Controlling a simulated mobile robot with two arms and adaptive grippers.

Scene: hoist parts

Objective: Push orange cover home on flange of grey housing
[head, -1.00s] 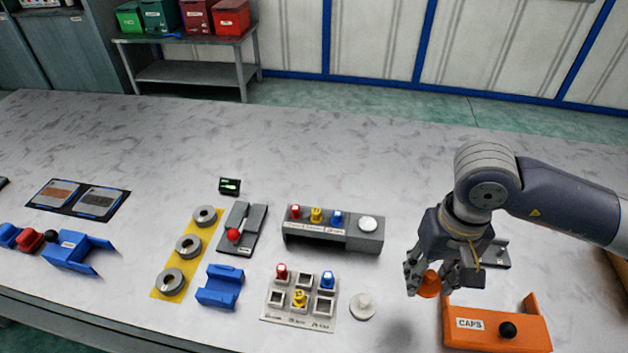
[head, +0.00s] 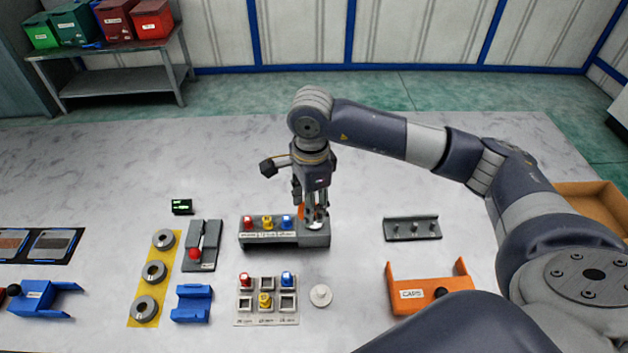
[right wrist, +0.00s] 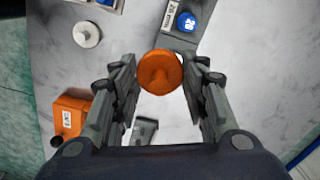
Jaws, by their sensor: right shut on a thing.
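The grey housing (head: 262,241) stands mid-table with red, yellow and blue buttons along its top. Its pale round flange (head: 315,226) is at the right end, partly covered by the fingers. My right gripper (head: 314,216) points down over that flange and is shut on the orange cover (right wrist: 160,72). In the head view only an orange sliver of the cover (head: 302,212) shows beside the fingers. In the right wrist view the cover is between the fingers, with the housing (right wrist: 184,28) just beyond it. I cannot tell whether cover and flange touch. My left gripper is out of view.
An orange CAPS holder (head: 420,289) stands front right, and a grey rail with pegs (head: 412,229) lies behind it. A white disc (head: 320,296) and a button tray (head: 266,307) lie in front of the housing. The table behind the housing is clear.

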